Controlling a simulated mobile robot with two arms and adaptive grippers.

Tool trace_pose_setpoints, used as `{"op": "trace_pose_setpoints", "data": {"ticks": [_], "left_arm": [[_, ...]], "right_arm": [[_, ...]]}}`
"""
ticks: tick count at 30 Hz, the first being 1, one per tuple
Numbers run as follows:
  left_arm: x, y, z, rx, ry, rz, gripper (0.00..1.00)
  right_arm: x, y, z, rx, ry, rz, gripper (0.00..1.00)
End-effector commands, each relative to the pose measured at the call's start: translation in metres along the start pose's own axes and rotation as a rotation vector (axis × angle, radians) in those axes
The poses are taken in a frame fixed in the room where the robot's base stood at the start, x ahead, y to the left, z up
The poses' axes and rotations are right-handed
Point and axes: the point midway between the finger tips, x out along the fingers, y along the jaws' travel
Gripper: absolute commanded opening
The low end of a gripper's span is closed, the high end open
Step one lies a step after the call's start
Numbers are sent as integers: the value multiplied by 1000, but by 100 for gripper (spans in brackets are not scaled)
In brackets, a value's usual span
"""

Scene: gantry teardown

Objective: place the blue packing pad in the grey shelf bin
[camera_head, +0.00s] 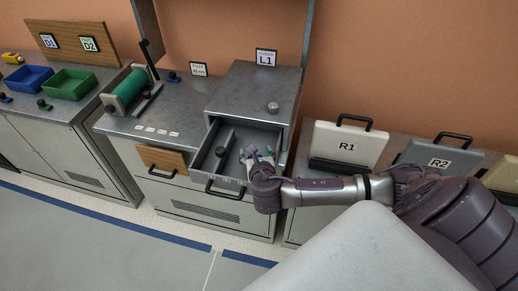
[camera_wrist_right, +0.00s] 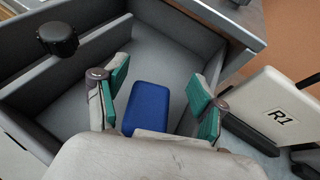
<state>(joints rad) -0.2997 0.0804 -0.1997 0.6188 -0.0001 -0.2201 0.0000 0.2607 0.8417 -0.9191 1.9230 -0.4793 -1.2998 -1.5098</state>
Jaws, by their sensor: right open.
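The blue packing pad (camera_wrist_right: 147,108) lies on the floor of an open grey drawer (camera_wrist_right: 160,52) in the right wrist view. My right gripper (camera_wrist_right: 160,92) is open over the drawer, with a green-padded finger on each side of the pad and gaps showing. In the head view my right gripper (camera_head: 258,157) reaches down into the drawer (camera_head: 207,158), and it hides the pad there. My left gripper is in neither view. I cannot make out a grey shelf bin.
The drawer belongs to the grey L1 cabinet (camera_head: 252,85); a divider (camera_head: 228,145) runs along its left part. Panels R1 (camera_head: 346,146) and R2 (camera_head: 440,160) stand at right. A green roll (camera_head: 130,88), blue bin (camera_head: 28,77) and green bin (camera_head: 70,84) sit at left.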

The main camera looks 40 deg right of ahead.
Motion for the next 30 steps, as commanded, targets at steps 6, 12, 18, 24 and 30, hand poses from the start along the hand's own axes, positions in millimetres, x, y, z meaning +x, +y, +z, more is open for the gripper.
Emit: {"op": "trace_pose_setpoints", "data": {"ticks": [6, 12, 18, 24, 30], "left_arm": [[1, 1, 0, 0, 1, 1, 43], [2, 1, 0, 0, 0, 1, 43], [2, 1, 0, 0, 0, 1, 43], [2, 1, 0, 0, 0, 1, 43], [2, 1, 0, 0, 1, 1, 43]], "right_arm": [[-52, 1, 2, 4, -2, 5, 70], [-87, 1, 3, 5, -7, 5, 70], [-102, 1, 5, 6, -10, 4, 70], [-103, 1, 6, 6, -11, 3, 70], [-103, 1, 6, 6, -11, 3, 70]]}}
